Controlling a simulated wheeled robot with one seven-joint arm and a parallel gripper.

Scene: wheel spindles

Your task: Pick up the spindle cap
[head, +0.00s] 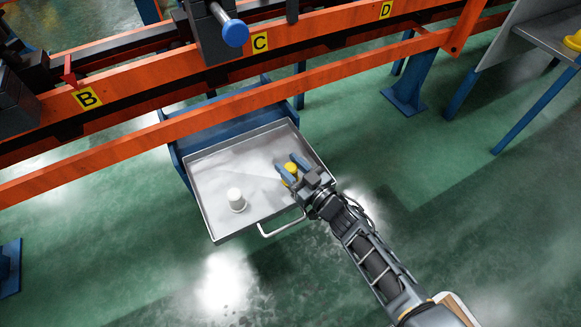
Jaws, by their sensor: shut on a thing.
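A yellow cap-like piece (291,168) is between the fingers of my gripper (287,172), over the right part of an open grey drawer (215,172). My gripper is shut on it. The fingers hide part of the piece, and I cannot tell whether it still touches the drawer floor. A white cylindrical piece (236,200) with a wider base stands upright in the front left of the drawer, apart from my gripper. I cannot tell for sure which of the two is the spindle cap.
The drawer has low walls and a front handle (282,224). Orange rails (150,140) with letter signs run above and behind it. A blue-tipped spindle (234,32) sticks out near sign C. A grey table (550,35) stands at the upper right. Green floor is open at right.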

